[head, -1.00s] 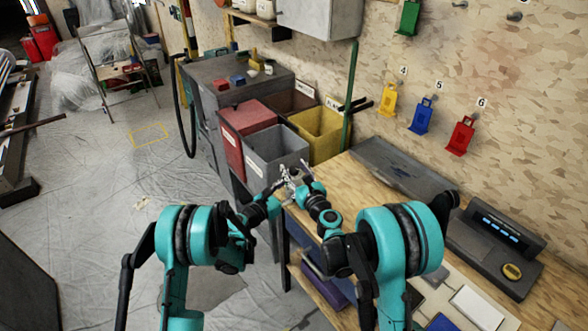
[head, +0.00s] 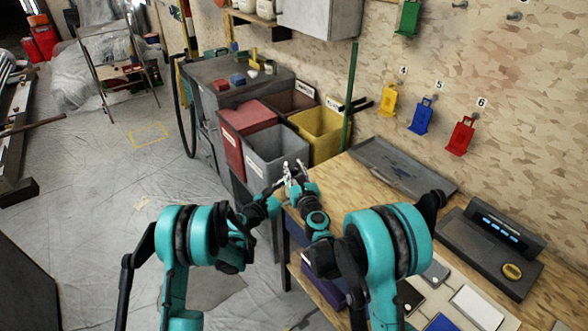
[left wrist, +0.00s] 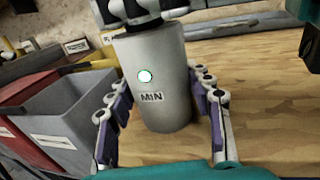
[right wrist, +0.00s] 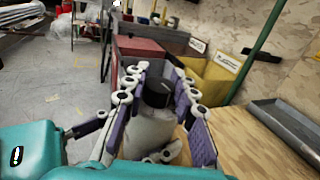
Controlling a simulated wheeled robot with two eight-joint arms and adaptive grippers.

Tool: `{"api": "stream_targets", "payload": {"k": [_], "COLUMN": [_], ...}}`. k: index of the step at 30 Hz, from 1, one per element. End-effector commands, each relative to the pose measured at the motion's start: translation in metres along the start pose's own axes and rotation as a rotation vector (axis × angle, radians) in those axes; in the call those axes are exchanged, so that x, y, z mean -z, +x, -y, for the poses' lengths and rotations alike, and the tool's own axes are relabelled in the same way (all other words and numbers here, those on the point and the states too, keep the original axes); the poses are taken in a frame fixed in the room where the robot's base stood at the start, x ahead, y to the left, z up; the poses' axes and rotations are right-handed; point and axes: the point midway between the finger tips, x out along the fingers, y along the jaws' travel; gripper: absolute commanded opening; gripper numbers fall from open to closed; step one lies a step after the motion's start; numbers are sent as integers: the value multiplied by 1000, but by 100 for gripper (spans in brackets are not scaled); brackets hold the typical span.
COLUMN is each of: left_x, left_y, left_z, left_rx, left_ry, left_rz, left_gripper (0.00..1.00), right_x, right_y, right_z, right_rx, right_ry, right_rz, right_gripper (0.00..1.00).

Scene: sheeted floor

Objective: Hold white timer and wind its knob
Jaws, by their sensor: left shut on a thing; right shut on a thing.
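The white timer (left wrist: 158,62) is a tapered white cylinder with a "MIN" label and a small round pale green-white spot. It hangs in the air near the workbench's left end. My left gripper (left wrist: 163,82) is shut on its body, one finger on each side. The timer's black knob (right wrist: 157,94) is at its top, with the white body below it in the right wrist view. My right gripper (right wrist: 158,76) has its fingers on both sides of the knob and is shut on it. In the head view both grippers meet closely, and the timer is hard to make out.
A grey bin (head: 277,150), a red bin (head: 246,118) and a yellow bin (head: 320,128) stand just beyond the grippers. The wooden workbench (head: 352,190) lies to the right, with a grey tray (head: 405,172) and a dark device (head: 490,250) on it.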

Motion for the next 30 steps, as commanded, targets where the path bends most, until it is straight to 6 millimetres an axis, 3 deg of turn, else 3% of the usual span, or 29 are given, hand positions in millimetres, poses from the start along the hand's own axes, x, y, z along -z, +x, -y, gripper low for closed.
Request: {"api": "stream_targets", "payload": {"k": [12,24,25,27,30], "left_x": [0,0,0,0,0], "left_y": [0,0,0,0,0], "left_z": [2,2,2,2,1], "left_rx": [4,4,4,4,3], "left_ry": [1,1,1,1,1], "left_rz": [0,0,0,0,0], "left_gripper": [17,17,17,17,17], "right_x": [0,0,0,0,0], "right_y": [1,0,0,0,0], "right_z": [-2,0,0,0,0], "right_rx": [328,366,365,365,365], "right_ry": [-2,-2,-2,-2,-2], "right_rz": [0,0,0,0,0], "right_gripper": [0,0,29,47,50]}}
